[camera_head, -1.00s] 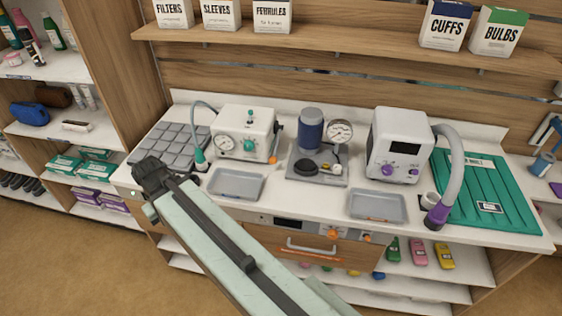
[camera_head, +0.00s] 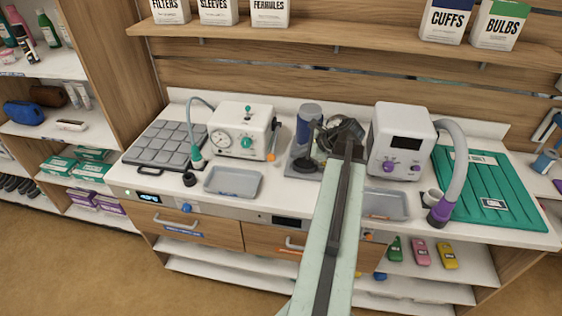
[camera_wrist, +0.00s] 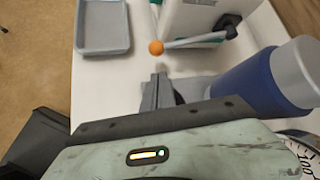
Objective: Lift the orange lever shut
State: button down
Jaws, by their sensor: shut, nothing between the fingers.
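The orange lever knob (camera_wrist: 156,47) is at the end of a pale rod beside the white machine's (camera_wrist: 200,17) side in the wrist view. The rod runs right to a dark pivot (camera_wrist: 232,27). In the head view the knob (camera_head: 271,157) shows low at the right side of the white machine (camera_head: 240,130). My gripper (camera_wrist: 158,76) is shut and empty, its tips a short way from the knob and apart from it. In the head view my gripper (camera_head: 317,141) is right of the machine, in front of the blue cylinder (camera_head: 309,125).
The blue cylinder (camera_wrist: 245,85) stands close to my gripper's right in the wrist view. A grey tray (camera_head: 232,181) lies in front of the machine, and another (camera_head: 385,206) at right. A white device with purple knobs (camera_head: 400,140) stands further right. The arm hides part of the counter.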

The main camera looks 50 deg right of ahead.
aim_at(275, 141)
jog(key=b+x, duration=0.6)
jog(key=x, duration=0.3)
jog(key=shift+w+a+f+b, duration=0.1)
jog(key=shift+w+f+b, duration=0.1)
jog(key=shift+f+b, duration=0.15)
jog(key=shift+w, duration=0.25)
